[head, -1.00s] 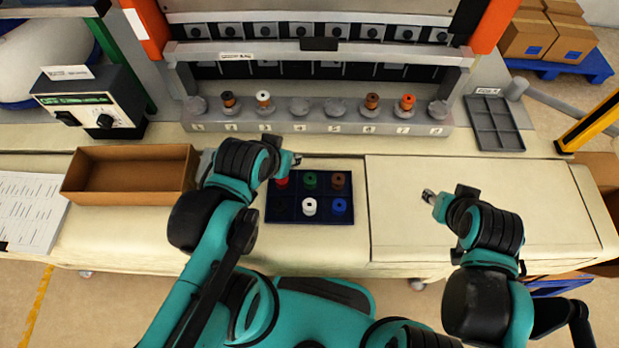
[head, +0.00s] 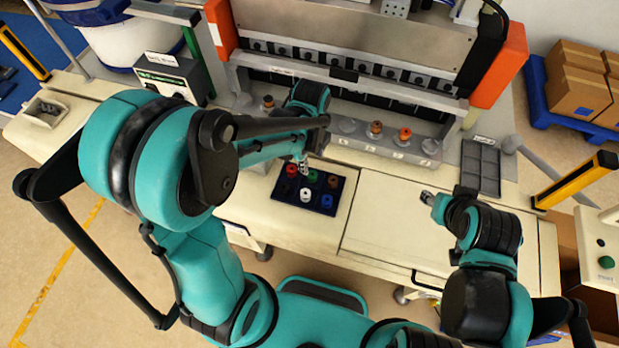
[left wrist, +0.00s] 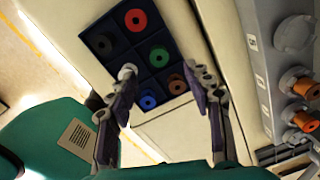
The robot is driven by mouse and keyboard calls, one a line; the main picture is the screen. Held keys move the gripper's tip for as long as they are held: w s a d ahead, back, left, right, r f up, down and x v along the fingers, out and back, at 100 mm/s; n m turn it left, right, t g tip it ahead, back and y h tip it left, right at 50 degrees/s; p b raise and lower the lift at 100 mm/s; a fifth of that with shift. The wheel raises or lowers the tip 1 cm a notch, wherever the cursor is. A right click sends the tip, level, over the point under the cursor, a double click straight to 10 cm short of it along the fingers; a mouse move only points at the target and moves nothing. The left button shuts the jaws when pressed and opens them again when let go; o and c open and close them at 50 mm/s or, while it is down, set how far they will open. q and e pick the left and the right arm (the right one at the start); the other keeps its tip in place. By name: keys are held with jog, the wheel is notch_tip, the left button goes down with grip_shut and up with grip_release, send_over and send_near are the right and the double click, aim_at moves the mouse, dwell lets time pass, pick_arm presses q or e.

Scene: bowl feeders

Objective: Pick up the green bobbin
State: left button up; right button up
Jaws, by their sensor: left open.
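The green bobbin (head: 312,176) sits in the back middle compartment of a dark blue tray (head: 275,197). In the left wrist view the green bobbin (left wrist: 159,56) shows between and just beyond my left fingertips, not touched as far as I can see. My left gripper (head: 302,166) is open and empty above the tray's back edge; its two fingers stand wide apart in the left wrist view (left wrist: 162,74). My right gripper (head: 428,198) hangs over the table to the right, far from the tray; its finger opening is too small to judge.
A machine rail with bobbins (head: 375,129) stands behind. A grey tray (head: 480,167) is at the right. The table right of the tray is clear.

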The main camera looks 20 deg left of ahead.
aim_at(312, 175)
pick_arm(q)
jog(key=shift+s+d+m, duration=0.1)
jog(key=shift+s+m, duration=0.05)
jog(key=shift+m, duration=0.35)
jog(key=shift+f, duration=0.35)
jog(key=f, duration=0.7)
jog(key=shift+w+f+b, duration=0.25)
jog(key=shift+f+b, duration=0.1)
jog(key=shift+f, duration=0.05)
jog(key=c, duration=1)
